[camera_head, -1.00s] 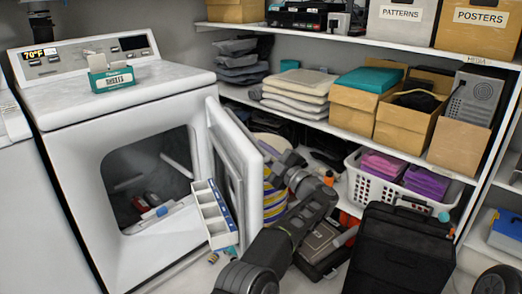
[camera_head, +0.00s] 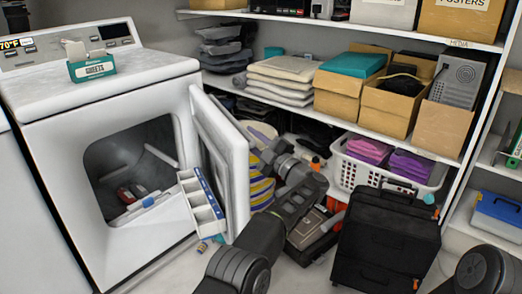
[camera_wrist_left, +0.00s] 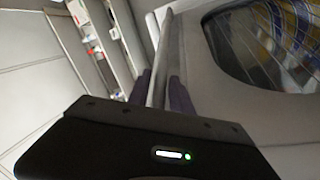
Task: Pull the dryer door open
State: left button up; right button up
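The white dryer (camera_head: 85,205) stands at left with its front opening showing. Its door (camera_head: 239,175) is swung well out toward the right, and its edge faces me. My left arm rises from the bottom, and its wrist is beside the outer face of the door; the fingers are hidden there. In the left wrist view the dark fingers of my left gripper (camera_wrist_left: 161,92) are close together, one on each side of the thin door edge (camera_wrist_left: 163,50). They look shut on it. My right gripper is not in view.
A white compartment tray (camera_head: 202,205) is by the door's inner side. A black case (camera_head: 385,245) stands on the floor at right, below a white basket (camera_head: 345,172). Shelves with boxes line the back wall. A teal sheets box (camera_head: 92,68) sits on the dryer.

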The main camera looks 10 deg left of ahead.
pick_arm(q)
jog(key=shift+s+d+f+b, duration=0.2)
jog(key=shift+s+d+b, duration=0.1)
jog(key=v, duration=0.5)
jog(key=shift+s+b, duration=0.2)
jog(key=shift+b, duration=0.15)
jog(key=shift+c, duration=0.4)
